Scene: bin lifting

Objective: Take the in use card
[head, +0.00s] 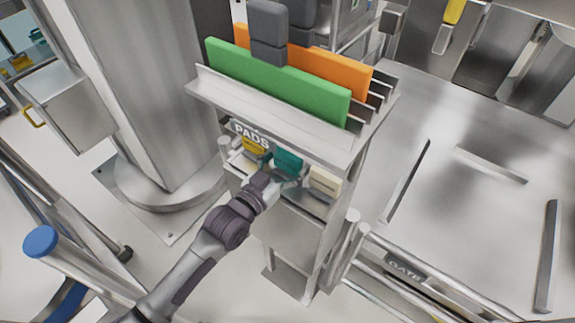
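No card with readable "in use" wording shows in the head view. A grey metal stand (270,118) holds a green board (275,82) and an orange board (335,68) upright in its top slots. Below, by a "PADS" label (251,135), sit a yellow pad (254,146), a teal pad (289,160) and a cream pad (325,180). My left gripper (284,178) is at the front of the teal pad, and its fingers are small and partly hidden, so I cannot tell if it grips. My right gripper is not in view.
Dark grey blocks (268,32) stand at the boards. A thick metal column (150,90) rises left of the stand. A metal platform (470,180) with raised bars and a rail marked "GATE" (405,267) lies right. A blue-capped post (40,241) is at lower left.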

